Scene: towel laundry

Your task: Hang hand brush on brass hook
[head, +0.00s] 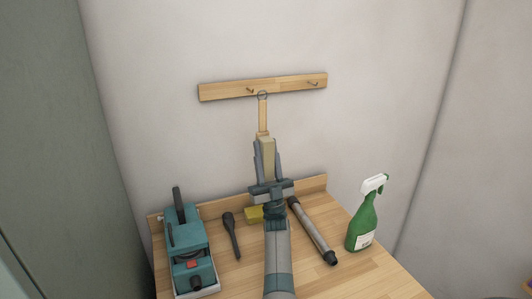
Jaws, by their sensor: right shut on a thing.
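The hand brush (263,116) has a pale wooden handle pointing up and a ring (263,95) at its top. My right gripper (265,158) is shut on the lower part of the brush and holds it upright above the table, in front of the wall. A wooden rail (222,91) on the wall bears two small metal hooks, a left hook (250,90) and a right hook (312,84). The ring appears just right of and slightly below the left hook; I cannot tell whether they touch. Which hook is brass is unclear. My left gripper is out of view.
A wooden table (372,276) stands below the rail. On it are a teal machine (185,240), a dark tool (231,235), a yellow block (253,214), a grey tube (312,230) and a green spray bottle (363,220). A green panel (60,120) rises at left.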

